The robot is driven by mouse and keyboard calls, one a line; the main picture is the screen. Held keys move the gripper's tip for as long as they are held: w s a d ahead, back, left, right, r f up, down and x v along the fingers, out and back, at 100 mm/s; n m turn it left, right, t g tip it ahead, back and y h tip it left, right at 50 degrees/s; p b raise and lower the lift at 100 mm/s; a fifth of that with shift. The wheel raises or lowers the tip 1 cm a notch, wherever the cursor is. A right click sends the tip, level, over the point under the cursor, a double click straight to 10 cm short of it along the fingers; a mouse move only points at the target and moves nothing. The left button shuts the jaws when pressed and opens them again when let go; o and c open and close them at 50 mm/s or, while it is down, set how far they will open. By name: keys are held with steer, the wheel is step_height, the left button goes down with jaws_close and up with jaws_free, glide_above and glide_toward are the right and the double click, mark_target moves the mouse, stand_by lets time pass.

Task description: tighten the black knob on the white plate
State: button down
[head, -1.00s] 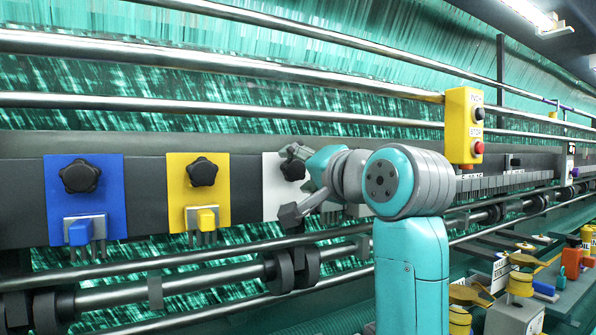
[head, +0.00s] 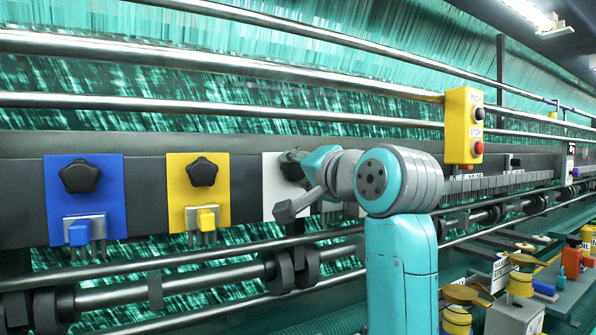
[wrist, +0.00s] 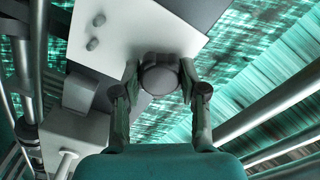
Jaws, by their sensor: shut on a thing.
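The white plate (head: 270,190) is on the dark rail, right of the yellow plate, and my arm hides much of it. In the wrist view the white plate (wrist: 135,25) fills the top middle. The black knob (wrist: 158,79) sits at its edge in that view, between my two fingers. My gripper (wrist: 160,76) is shut on the knob, one finger on each side. In the head view my gripper (head: 297,163) covers most of the knob, so its turn angle cannot be read.
A yellow plate (head: 178,215) and a blue plate (head: 62,200) with black knobs are to the left. A yellow button box (head: 459,140) hangs right of my arm. Metal bars (head: 150,265) run below and above the plates.

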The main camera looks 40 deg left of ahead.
mark_target(297, 170)
steer(key=shift+m, duration=0.3)
steer(key=c, duration=0.6)
jaws_free()
steer(key=shift+c, duration=0.2)
steer(key=shift+v, duration=2.55)
steer(key=o, duration=0.6)
steer(key=v, duration=1.2)
steer(key=shift+f, duration=0.1)
